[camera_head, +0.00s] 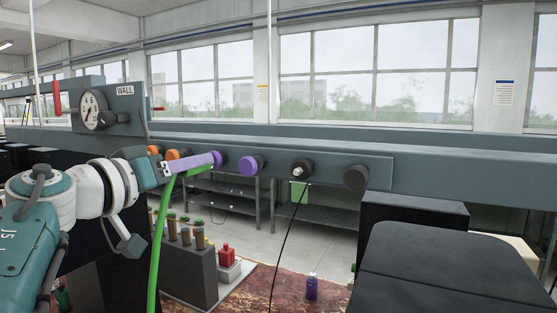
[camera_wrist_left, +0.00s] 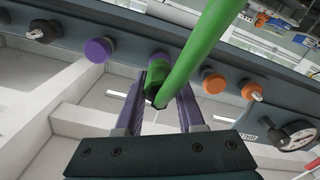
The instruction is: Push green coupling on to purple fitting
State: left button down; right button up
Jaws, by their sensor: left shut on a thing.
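My left gripper (camera_head: 209,160) has purple fingers and is shut on the green coupling (camera_wrist_left: 157,78), which is at the end of a thick green hose (camera_head: 157,235). In the left wrist view the gripper (camera_wrist_left: 160,90) holds the coupling between its fingers. One purple fitting (camera_head: 220,160) on the grey rail is just beyond the fingertips; it shows partly behind the coupling in the wrist view (camera_wrist_left: 159,56). I cannot tell whether they touch. A second purple fitting (camera_head: 248,166) is to its right, bare. My right gripper is not in view.
Orange fittings (camera_head: 173,155) are left on the rail (camera_head: 330,165), with a gauge (camera_head: 91,110) beyond. A black-cabled fitting (camera_head: 301,168) and a dark knob (camera_head: 355,178) are right. Below are a rack of bottles (camera_head: 190,270) and a purple bottle (camera_head: 312,286).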

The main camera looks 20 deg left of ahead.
pick_arm(q)
jog(key=shift+r+p, duration=0.1)
jog(key=shift+p, duration=0.2)
jog(key=shift+w, duration=0.3)
dwell(0.3)
jog(key=shift+c, duration=2.2)
grip_release()
jog(key=s+b, duration=0.1)
jog(key=s, duration=0.9)
jog(key=shift+a, duration=0.35)
jog(key=shift+w, duration=0.1)
